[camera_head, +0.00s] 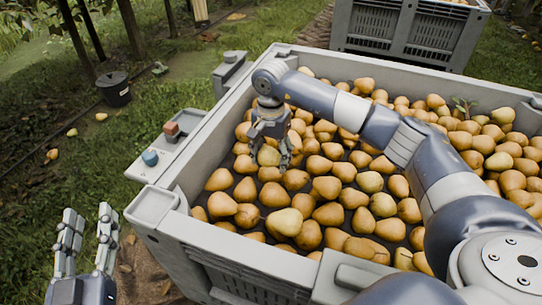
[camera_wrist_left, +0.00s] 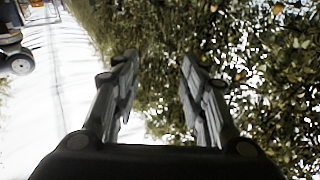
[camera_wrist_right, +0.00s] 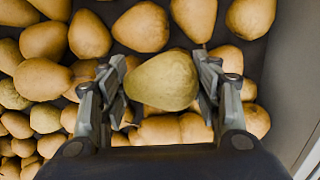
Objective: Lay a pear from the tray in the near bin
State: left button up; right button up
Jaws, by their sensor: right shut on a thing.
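The near bin (camera_head: 240,242) is a large grey crate with a layer of many yellow-brown pears. My right gripper (camera_head: 270,150) is inside its walls at the left part, low over the pears. It is shut on a greenish-yellow pear (camera_wrist_right: 162,80), held between both fingers in the right wrist view. Other pears lie close around and under it; I cannot tell whether the held pear touches them. A grey tray (camera_head: 150,172) is along the bin's left side, with no pear visible on it. My left gripper (camera_head: 88,232) is open and empty, outside the bin at lower left.
A blue round thing (camera_head: 150,158) and a red-brown block (camera_head: 172,131) sit on the tray. Another grey bin (camera_head: 405,35) stands behind. A dark bucket (camera_head: 114,89) and fallen pears are on the grass at left. The bin wall (camera_wrist_right: 292,85) is close to my right gripper.

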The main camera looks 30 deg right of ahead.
aim_at(271, 165)
pick_arm(q)
jog(key=shift+s+d+r+t+b, duration=0.1)
jog(key=shift+s+r+t+b, duration=0.1)
jog(key=shift+r+t, duration=0.5)
jog(key=shift+s+d+r+t+b, duration=0.15)
jog(key=shift+r+t, duration=0.15)
jog(key=shift+r, duration=0.65)
pick_arm(e)
jog(key=shift+f, duration=0.55)
pick_arm(q)
jog(key=shift+s+r+t+h, duration=0.15)
jog(key=shift+r+t+h, duration=0.15)
jog(key=shift+r, duration=0.2)
jog(key=shift+s+r+t+h, duration=0.2)
jog(key=shift+r+h, duration=0.1)
jog(key=shift+r, duration=0.15)
pick_arm(e)
jog(key=shift+f, duration=0.35)
